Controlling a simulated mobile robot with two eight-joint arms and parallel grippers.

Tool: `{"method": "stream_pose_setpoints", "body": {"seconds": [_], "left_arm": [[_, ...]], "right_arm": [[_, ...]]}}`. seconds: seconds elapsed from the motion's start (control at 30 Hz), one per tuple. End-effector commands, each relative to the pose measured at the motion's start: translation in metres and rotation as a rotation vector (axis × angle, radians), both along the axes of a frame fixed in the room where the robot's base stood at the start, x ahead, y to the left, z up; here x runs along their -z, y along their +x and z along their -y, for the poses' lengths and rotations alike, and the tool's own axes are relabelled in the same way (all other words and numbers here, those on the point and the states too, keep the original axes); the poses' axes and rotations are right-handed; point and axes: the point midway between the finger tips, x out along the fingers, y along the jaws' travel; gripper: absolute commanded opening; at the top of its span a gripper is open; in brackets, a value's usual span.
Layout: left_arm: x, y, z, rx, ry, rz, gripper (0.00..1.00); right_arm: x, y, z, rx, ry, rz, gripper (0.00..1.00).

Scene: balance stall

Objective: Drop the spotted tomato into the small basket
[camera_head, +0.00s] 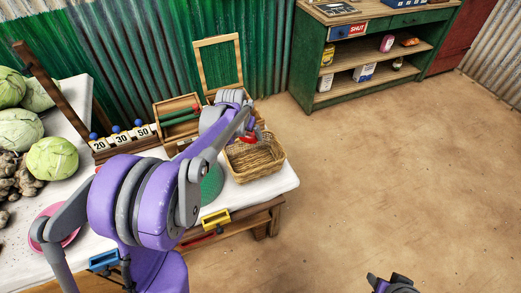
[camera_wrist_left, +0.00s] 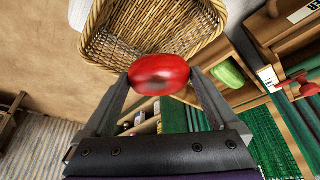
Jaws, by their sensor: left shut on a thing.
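The spotted tomato (camera_wrist_left: 160,74) is red and glossy, with a dark blotch on its lower side. My left gripper (camera_wrist_left: 158,80) is shut on it, one finger on each side. In the head view the tomato (camera_head: 248,138) shows as a bit of red below my left gripper (camera_head: 250,130), at the small basket's back edge. The small wicker basket (camera_head: 262,171) stands at the table's right end. In the wrist view the basket (camera_wrist_left: 150,30) opens just beyond the tomato. My right gripper (camera_head: 392,284) is only partly in view at the bottom edge; its fingers cannot be made out.
A wooden box (camera_head: 176,112) with green contents and number cards 20, 30 and 50 (camera_head: 121,138) stand behind my left arm. Cabbages (camera_head: 52,158) lie at the left. A green shelf (camera_head: 372,62) stands at the back.

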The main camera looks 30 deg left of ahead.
Motion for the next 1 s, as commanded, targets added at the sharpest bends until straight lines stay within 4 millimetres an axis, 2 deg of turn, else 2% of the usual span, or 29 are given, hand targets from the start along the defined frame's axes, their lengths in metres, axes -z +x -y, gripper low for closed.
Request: {"method": "stream_pose_setpoints", "body": {"seconds": [0.17,0.6,0.93,0.97,1.0], "left_arm": [[0.01,-0.001,0.0,0.0,0.0,-0.001,0.34],[0.057,-0.001,0.0,0.0,0.0,-0.001,0.34],[0.06,0.0,0.0,0.0,0.0,0.0,0.34],[0.059,0.0,0.0,0.0,0.0,0.0,0.97],[0.059,0.0,0.0,0.0,0.0,0.0,1.0]], "right_arm": [[0.007,-0.002,0.0,0.0,0.0,-0.004,0.5],[0.04,-0.01,0.0,0.0,0.0,-0.018,0.5],[0.041,-0.01,0.0,0.0,0.0,-0.018,0.5],[0.041,-0.01,0.0,0.0,0.0,-0.018,0.5],[0.041,-0.01,0.0,0.0,0.0,-0.018,0.5]]}}
